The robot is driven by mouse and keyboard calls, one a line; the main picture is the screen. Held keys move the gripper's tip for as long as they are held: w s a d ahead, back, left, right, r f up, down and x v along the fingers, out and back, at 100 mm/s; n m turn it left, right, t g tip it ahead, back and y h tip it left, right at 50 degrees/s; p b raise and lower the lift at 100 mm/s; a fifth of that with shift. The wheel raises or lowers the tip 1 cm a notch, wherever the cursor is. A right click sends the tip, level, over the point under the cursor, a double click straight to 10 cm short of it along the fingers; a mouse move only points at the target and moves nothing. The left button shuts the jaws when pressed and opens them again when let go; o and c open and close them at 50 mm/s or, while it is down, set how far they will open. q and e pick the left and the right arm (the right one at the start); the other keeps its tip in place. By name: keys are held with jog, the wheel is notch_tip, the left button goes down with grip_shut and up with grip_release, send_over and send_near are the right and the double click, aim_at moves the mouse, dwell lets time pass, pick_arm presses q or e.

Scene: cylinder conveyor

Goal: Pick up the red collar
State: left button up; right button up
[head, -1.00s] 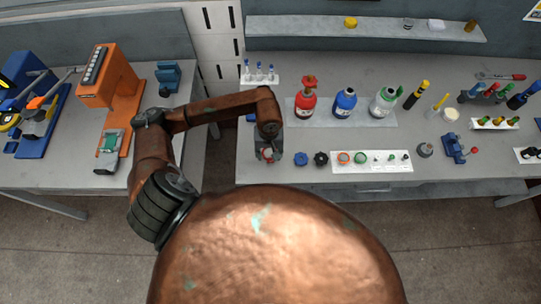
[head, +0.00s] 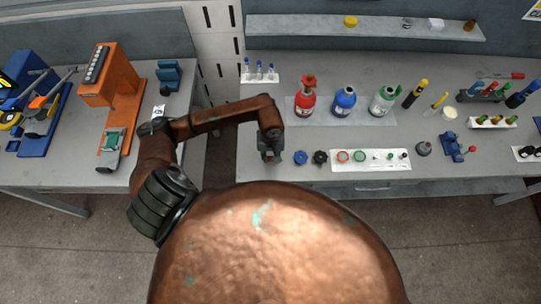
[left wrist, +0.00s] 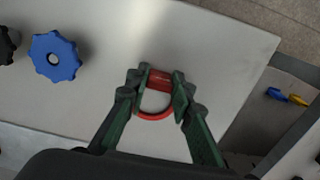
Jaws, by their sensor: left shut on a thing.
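The red collar (left wrist: 160,77) is a ring that shows between the fingers in the left wrist view, near the corner of the grey bench (left wrist: 215,40). My left gripper (left wrist: 159,88) is shut on it, one dark green finger on each side. In the head view my left gripper (head: 269,154) points down over the bench's front left part, and the collar is hidden there. I cannot tell how far the collar is above the bench top. My right gripper is not in view.
A blue knob (head: 300,158) and a black knob (head: 320,157) lie just right of my left gripper. A white tray (head: 337,167) with rings and small parts lies further right. Red (head: 305,103) and blue (head: 344,103) bottles stand behind. A gap separates the bench from the left table.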

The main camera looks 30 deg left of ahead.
pick_arm(q)
jog(key=shift+c, duration=0.7)
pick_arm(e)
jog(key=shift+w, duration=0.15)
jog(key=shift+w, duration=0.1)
pick_arm(q)
jog(key=shift+r, duration=0.15)
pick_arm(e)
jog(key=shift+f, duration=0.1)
